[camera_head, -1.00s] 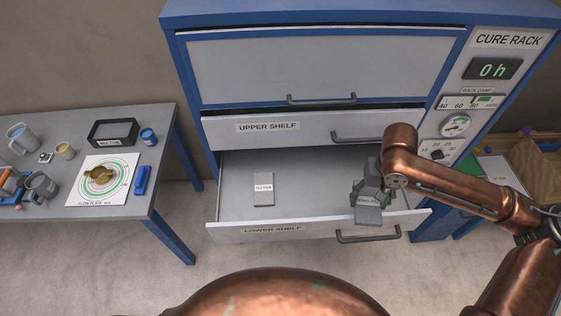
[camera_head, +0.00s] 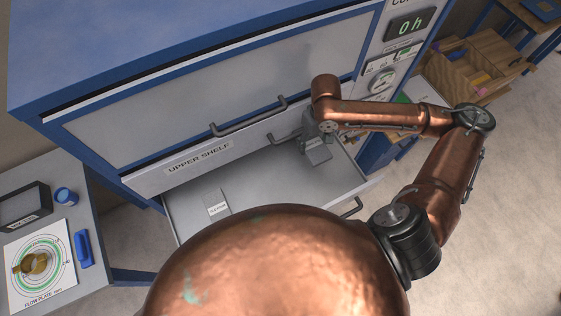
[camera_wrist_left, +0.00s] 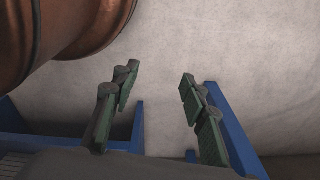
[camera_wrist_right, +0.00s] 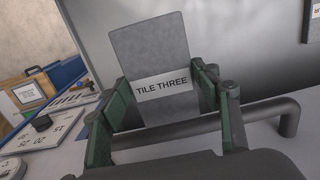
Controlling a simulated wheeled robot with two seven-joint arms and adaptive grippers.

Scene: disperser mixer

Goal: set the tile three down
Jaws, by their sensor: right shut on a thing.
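Tile three (camera_wrist_right: 150,50) is a grey slab with a white label reading TILE THREE in the right wrist view. My right gripper (camera_wrist_right: 166,95) is shut on it, with a green-padded finger on each side. In the head view, tile three (camera_head: 318,153) and my right gripper (camera_head: 312,136) are at the right end of the open lower drawer (camera_head: 265,183). I cannot tell whether the tile touches the drawer floor. Another labelled grey tile (camera_head: 216,204) lies at the drawer's left. My left gripper (camera_wrist_left: 157,82) is open and empty, outside the head view.
The drawer floor between the two tiles is clear. The closed upper drawer (camera_head: 160,180) and its handle are close behind my right gripper. A table with a flow plate (camera_head: 40,265) and a black tray (camera_head: 24,205) stands at left. A wooden organiser (camera_head: 470,70) is at right.

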